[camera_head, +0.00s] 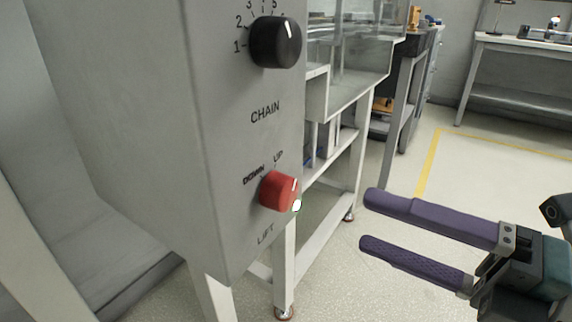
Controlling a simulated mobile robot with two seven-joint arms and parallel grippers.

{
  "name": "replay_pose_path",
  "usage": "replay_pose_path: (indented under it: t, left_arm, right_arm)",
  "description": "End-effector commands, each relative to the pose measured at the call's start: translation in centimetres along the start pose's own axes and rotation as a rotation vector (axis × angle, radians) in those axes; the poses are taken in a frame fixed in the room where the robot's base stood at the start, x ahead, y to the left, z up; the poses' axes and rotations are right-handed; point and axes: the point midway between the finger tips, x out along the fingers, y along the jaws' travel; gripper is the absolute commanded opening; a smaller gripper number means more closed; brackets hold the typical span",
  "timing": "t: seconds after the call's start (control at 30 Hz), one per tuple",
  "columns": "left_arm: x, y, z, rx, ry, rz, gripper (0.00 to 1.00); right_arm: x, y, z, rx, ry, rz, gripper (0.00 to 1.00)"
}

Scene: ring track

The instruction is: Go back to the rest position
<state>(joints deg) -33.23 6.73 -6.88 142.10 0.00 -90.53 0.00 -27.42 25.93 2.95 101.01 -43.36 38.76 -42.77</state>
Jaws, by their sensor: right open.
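My right gripper (371,222) comes in from the lower right with two purple fingers apart and nothing between them. It is to the right of a grey control box and apart from it. The box (150,130) carries a black CHAIN knob (277,42) with a numbered scale and, below it, a red LIFT knob (278,190) marked DOWN and UP. The red knob's white line points up toward the right, near UP. A small pale lit spot shows at its right edge. My left gripper is out of view.
White frame legs (284,270) stand below the box. A machine with clear panels (350,60) is behind it. A workbench (520,44) stands at the back right. The floor (480,180) with a yellow line (428,165) is clear at the right.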

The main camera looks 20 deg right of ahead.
Motion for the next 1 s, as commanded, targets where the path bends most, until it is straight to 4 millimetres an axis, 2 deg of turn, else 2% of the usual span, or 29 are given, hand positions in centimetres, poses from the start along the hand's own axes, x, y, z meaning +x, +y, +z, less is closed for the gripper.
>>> replay_pose_path:
  t: [0.17, 0.27, 0.37, 0.5, 0.6, 0.67, 0.77, 1.0]
  left_arm:
    - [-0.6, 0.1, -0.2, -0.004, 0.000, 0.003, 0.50]
    - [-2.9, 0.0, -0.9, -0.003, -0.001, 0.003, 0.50]
    - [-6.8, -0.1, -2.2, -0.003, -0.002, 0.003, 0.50]
    - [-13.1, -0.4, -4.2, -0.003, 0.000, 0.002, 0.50]
    - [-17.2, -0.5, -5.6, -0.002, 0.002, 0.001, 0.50]
    - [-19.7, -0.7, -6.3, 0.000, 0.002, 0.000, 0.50]
    - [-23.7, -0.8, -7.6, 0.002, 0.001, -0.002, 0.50]
    - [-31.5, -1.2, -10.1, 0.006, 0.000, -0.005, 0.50]
  right_arm:
    - [0.1, 0.7, 0.4, 0.013, -0.017, -0.003, 0.81]
    - [0.5, 3.1, 2.3, 0.080, -0.100, -0.022, 0.81]
    - [0.8, 6.8, 5.7, 0.229, -0.264, -0.060, 0.81]
    - [-0.1, 11.5, 10.2, 0.547, -0.545, -0.140, 0.81]
    - [-1.5, 14.0, 11.6, 0.797, -0.728, -0.212, 0.81]
    - [-2.5, 15.4, 11.7, 0.950, -0.828, -0.263, 0.81]
    - [-4.3, 17.8, 10.5, 1.199, -0.977, -0.367, 0.81]
    - [-8.1, 25.0, 4.3, 1.664, -1.227, -0.676, 0.81]
